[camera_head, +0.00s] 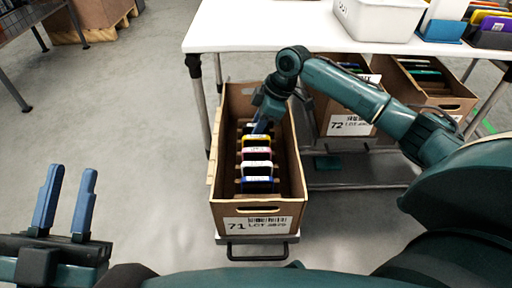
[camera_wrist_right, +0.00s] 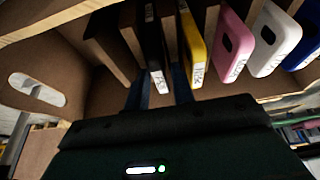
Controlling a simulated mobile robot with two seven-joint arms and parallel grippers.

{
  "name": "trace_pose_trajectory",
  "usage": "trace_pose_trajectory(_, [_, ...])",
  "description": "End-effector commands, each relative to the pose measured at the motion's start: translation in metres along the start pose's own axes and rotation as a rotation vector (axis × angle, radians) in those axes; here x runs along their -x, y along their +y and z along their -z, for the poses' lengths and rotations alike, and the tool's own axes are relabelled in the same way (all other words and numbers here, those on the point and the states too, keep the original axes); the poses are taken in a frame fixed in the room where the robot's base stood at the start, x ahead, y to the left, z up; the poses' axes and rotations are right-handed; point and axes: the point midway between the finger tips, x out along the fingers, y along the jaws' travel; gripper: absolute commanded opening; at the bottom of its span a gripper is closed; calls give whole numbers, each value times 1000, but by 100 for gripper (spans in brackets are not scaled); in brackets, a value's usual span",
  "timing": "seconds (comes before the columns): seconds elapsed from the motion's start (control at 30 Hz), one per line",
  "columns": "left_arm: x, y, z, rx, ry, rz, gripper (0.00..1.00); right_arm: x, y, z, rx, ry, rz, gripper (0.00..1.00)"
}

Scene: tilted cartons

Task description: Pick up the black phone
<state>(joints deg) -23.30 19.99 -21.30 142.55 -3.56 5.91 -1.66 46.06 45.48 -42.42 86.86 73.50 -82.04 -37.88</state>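The black phone (camera_wrist_right: 153,52) stands on edge in a slot, with a white label on its near edge, in the right wrist view. My right gripper (camera_wrist_right: 161,90) has one blue finger on each side of the phone's lower end, with a gap showing between them. In the head view my right gripper (camera_head: 261,127) reaches into the open carton (camera_head: 226,208) marked 71 and largely hides the black phone. My left gripper (camera_head: 66,200) is open and empty at the lower left, away from the carton.
Beside the black phone stand a yellow phone (camera_wrist_right: 193,45), a pink phone (camera_wrist_right: 236,40), a white phone (camera_wrist_right: 273,45) and a blue phone (camera_wrist_right: 308,50). Carton 72 (camera_head: 347,125) is on the right, under the white table (camera_head: 260,27).

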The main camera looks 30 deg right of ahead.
Motion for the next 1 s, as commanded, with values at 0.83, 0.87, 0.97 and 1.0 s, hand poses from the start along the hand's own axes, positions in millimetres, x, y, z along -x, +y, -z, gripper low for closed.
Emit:
trace_pose_trajectory(0.83, [-1,-1,1,3,-8,1,26,6,0,3,1,2,-2,0])
trace_pose_trajectory(0.87, [-2,-1,1,5,-12,1,26,9,0,4,1,2,-2,0])
trace_pose_trajectory(0.97, [-1,-1,0,22,-41,2,26,19,0,8,1,2,-2,0])
trace_pose_trajectory(1.0, [3,2,-5,51,-78,12,26,24,1,10,2,2,-2,0])
